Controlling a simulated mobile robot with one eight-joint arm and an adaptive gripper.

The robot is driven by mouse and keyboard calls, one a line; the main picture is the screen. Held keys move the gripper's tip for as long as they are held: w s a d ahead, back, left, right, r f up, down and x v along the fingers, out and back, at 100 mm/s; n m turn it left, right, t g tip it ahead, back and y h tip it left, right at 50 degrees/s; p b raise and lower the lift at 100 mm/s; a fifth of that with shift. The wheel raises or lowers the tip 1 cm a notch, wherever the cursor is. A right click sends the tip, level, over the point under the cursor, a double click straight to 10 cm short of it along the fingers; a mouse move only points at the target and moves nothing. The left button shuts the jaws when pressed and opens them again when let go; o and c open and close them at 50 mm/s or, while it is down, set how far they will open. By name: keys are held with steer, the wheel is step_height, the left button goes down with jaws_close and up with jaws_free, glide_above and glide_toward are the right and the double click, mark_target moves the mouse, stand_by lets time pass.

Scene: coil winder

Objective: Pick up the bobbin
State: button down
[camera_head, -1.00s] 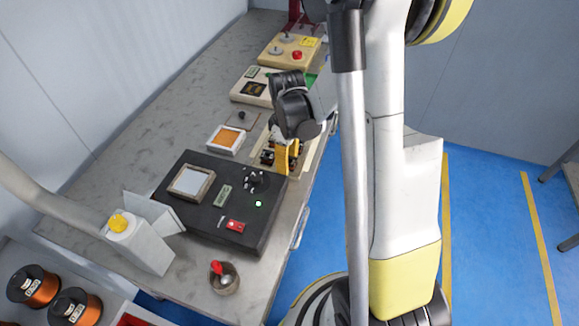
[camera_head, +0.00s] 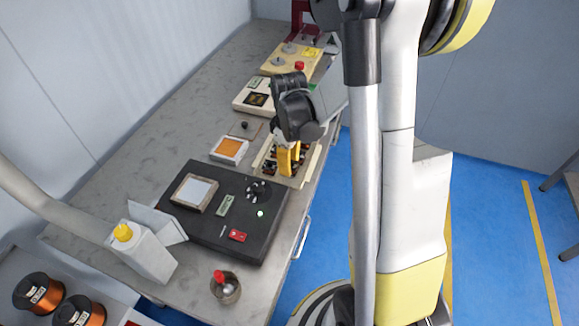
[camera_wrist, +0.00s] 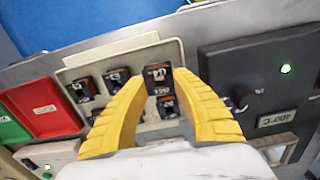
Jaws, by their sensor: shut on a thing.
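My gripper (camera_head: 288,168) has yellow fingers and points down at the bobbin tray (camera_wrist: 122,44), a shallow cream tray on the bench. In the wrist view the fingertips (camera_wrist: 160,82) close on the sides of a small dark bobbin (camera_wrist: 157,75) with a white-marked label. Several similar dark bobbins with copper tones sit in the tray, such as one to the left (camera_wrist: 83,89). In the head view the fingers and arm hide most of the held bobbin. I cannot tell whether it is clear of the tray.
A black soldering-type station (camera_head: 225,228) with a green light stands close beside the tray. Red and green bins (camera_wrist: 45,108) lie on its other side in the wrist view.

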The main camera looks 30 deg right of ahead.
steer(key=s+d+r+p, duration=0.4)
steer(key=s+d+r, duration=0.2)
steer(key=d+r, duration=0.2)
steer(key=shift+s+d, duration=0.35)
steer(key=shift+d, duration=0.45)
